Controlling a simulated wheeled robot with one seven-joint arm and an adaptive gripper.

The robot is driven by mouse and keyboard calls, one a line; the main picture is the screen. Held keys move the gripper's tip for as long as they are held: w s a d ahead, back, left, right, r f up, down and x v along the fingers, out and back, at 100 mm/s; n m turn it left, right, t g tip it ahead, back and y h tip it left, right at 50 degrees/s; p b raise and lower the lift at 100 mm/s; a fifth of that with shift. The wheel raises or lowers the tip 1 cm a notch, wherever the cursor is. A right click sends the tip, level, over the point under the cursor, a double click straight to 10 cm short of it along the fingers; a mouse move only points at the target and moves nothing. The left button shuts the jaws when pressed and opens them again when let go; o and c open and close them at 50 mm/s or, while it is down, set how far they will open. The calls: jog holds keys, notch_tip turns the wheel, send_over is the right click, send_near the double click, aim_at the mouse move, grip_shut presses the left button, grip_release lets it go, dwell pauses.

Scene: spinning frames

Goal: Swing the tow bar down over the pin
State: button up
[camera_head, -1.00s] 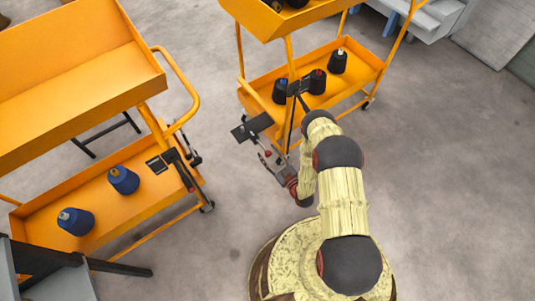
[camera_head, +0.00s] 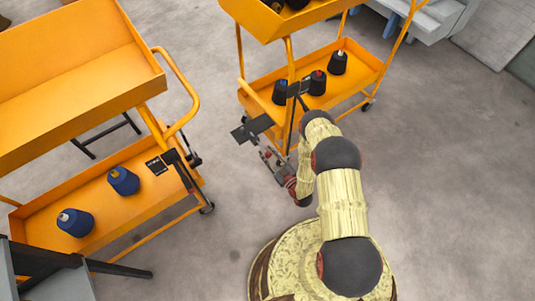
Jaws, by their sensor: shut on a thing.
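My gripper (camera_head: 264,148) is low between the two orange carts, at the near left corner of the right cart (camera_head: 262,121). Its fingers are small and dark here. They appear shut on a dark part with a flat black plate (camera_head: 252,128) in front of them; I cannot tell for sure that this is the tow bar. A thin dark upright bar (camera_head: 290,122) stands at the right cart's end. The left cart (camera_head: 130,215) has a black fitting (camera_head: 183,170) at its right end. I cannot make out the pin.
Blue spools (camera_head: 123,181) sit on the left cart's lower shelf, and dark spools (camera_head: 318,83) on the right cart's lower shelf. The left cart's handle (camera_head: 190,95) juts toward the gap. Grey floor (camera_head: 235,205) between the carts is clear.

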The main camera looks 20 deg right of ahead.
grip_shut()
